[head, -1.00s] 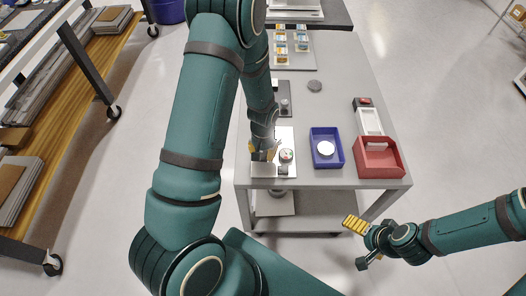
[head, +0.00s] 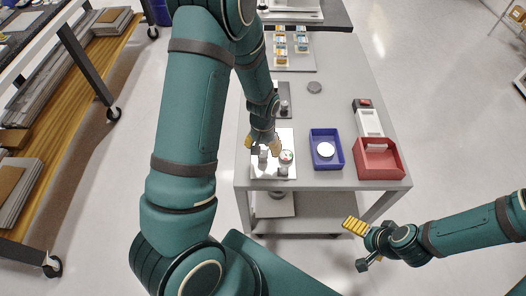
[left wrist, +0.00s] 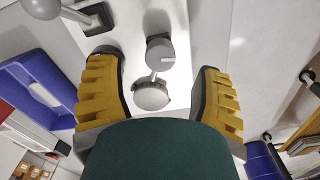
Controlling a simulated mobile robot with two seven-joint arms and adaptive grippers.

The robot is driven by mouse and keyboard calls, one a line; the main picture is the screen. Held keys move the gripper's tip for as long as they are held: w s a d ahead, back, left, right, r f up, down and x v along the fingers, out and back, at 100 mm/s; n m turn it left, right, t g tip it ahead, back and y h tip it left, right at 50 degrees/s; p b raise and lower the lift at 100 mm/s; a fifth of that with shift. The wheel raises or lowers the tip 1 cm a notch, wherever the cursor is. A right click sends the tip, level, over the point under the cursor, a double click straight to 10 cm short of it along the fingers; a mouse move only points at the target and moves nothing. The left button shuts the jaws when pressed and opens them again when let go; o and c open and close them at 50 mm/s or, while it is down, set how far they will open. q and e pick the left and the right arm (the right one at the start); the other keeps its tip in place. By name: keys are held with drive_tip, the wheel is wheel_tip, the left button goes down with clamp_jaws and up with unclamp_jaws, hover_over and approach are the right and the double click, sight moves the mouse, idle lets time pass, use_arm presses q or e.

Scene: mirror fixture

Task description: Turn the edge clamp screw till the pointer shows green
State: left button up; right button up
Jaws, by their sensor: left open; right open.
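A white fixture plate (head: 259,174) lies at the table's near left corner, with a round dial (head: 287,156) showing small coloured marks on it. The pointer's reading is too small to tell. A small grey upright part (head: 263,155) stands left of the dial. My left gripper (head: 262,148) is open over the plate. In the left wrist view, a grey cylinder with a white line (left wrist: 158,54) and a round grey cap (left wrist: 150,95), joined by a short rod, show between its spread fingers, apart from both. My right gripper (head: 356,243) is open and empty, off the table's near right corner.
A blue tray (head: 313,134) with a white disc stands right of the plate, then a red bin (head: 380,168). A grey disc (head: 314,87) and a rack of small boxes (head: 298,67) lie farther back. My left arm covers the table's left edge.

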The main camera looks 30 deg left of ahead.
sight(263, 154)
use_arm(q)
wheel_tip(263, 154, up, 8)
drive_tip(key=shift+r, duration=0.15)
idle(0.6)
wheel_tip(263, 154, down, 12)
drive_tip(key=n, duration=0.7)
drive_tip(key=shift+s, duration=0.1)
idle(0.4)
clamp_jaws()
